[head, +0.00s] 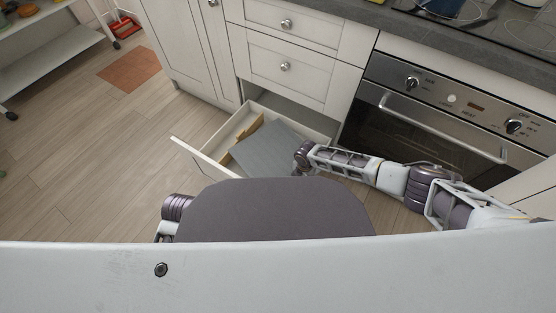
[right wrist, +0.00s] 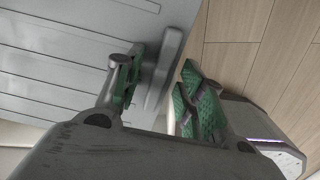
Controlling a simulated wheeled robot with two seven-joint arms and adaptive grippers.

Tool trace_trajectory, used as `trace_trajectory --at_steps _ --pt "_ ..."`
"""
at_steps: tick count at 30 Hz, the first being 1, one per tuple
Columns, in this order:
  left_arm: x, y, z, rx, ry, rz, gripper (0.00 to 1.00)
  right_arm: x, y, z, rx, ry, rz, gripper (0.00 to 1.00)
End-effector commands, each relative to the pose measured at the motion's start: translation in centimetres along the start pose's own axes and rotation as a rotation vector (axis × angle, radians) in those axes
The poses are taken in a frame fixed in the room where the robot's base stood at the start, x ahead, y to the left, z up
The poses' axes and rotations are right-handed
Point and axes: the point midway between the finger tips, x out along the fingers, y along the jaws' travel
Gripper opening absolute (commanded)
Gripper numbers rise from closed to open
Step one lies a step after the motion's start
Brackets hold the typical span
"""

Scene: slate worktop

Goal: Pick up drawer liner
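The drawer liner (head: 268,147) is a flat grey ribbed panel in the open drawer (head: 188,156), seen in the head view. It lies at an angle, and its near part is hidden by my own body. In the right wrist view the liner (right wrist: 60,55) fills the upper left, with a raised grey bar (right wrist: 168,65) near its edge. My right gripper (head: 300,158) is at the liner's right side. In the right wrist view its green-padded fingers (right wrist: 158,92) are apart, with the bar close to the left finger; contact is unclear. My left gripper is hidden.
A tan strip (head: 248,131) lies in the drawer beside the liner. Closed drawers (head: 288,66) are above, and an oven (head: 430,115) stands to the right, close to my right arm. Wooden floor (head: 90,165) is clear at left, with an orange mat (head: 131,69).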

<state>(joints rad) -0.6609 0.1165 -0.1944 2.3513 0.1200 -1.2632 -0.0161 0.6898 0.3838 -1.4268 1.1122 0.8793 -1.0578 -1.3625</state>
Motion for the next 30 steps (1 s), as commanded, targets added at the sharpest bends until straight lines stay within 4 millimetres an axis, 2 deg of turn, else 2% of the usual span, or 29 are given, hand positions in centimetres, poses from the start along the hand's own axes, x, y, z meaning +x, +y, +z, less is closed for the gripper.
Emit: trace_trajectory --at_steps 13,22,30 --pt "0.0 0.0 -0.02 -0.001 0.001 0.0 0.4 -0.02 0.01 -0.02 0.0 0.0 0.0 0.39" --pt "-0.01 -0.01 -0.04 -0.002 0.001 0.0 0.4 -0.02 0.0 -0.02 0.0 0.0 0.0 0.02" --pt "0.0 -0.01 -0.05 -0.001 0.001 0.0 0.4 -0.04 0.03 -0.02 0.0 0.0 0.0 0.0"
